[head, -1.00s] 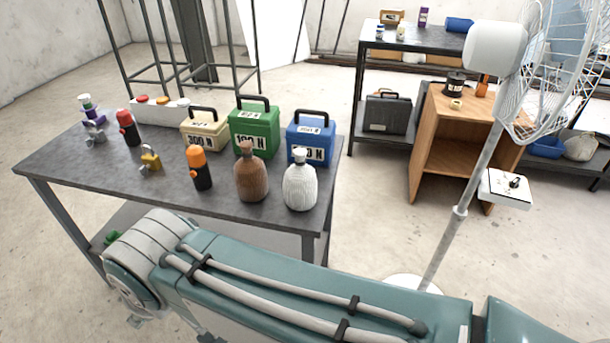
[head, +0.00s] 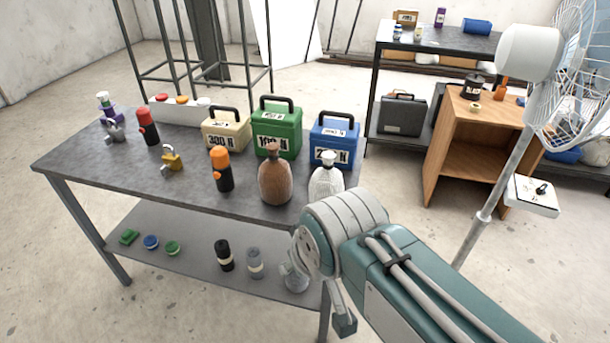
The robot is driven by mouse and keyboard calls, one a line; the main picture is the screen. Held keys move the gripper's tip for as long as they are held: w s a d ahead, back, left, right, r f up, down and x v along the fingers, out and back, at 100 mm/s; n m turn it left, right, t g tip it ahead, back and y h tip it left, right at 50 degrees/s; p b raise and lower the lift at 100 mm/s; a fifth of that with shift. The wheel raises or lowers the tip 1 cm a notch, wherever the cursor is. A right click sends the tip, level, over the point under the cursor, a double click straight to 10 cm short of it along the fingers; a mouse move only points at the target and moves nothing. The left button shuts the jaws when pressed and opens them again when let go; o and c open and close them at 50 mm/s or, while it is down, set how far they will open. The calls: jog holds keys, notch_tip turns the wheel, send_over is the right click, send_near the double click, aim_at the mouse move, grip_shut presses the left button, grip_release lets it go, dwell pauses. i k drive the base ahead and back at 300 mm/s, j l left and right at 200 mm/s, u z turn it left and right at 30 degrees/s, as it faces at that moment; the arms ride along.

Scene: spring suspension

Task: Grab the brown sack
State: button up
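The brown sack (head: 274,180), bottle-shaped with a tied narrow neck, stands upright on the front part of the dark table top. A white sack (head: 325,183) stands just to its right, partly hidden behind my arm. My gripper (head: 318,303) hangs from the rounded end of my arm, low in front of the table's right end. Its fingers look spread apart with nothing between them. It is to the right of and below the brown sack in the picture, apart from it.
On the table (head: 85,160) stand an orange-capped bottle (head: 222,172) left of the brown sack, and green (head: 277,128), blue (head: 335,140) and beige (head: 226,132) weight boxes behind. Padlocks and a red-capped bottle stand further left. A fan (head: 528,55) and wooden cabinet (head: 465,155) are right.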

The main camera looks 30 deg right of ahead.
aim_at(276, 179)
jog(key=i+l+z, duration=0.25)
jog(key=i+l+u, duration=0.4)
jog(key=l+u, duration=0.25)
jog(key=l, duration=0.1)
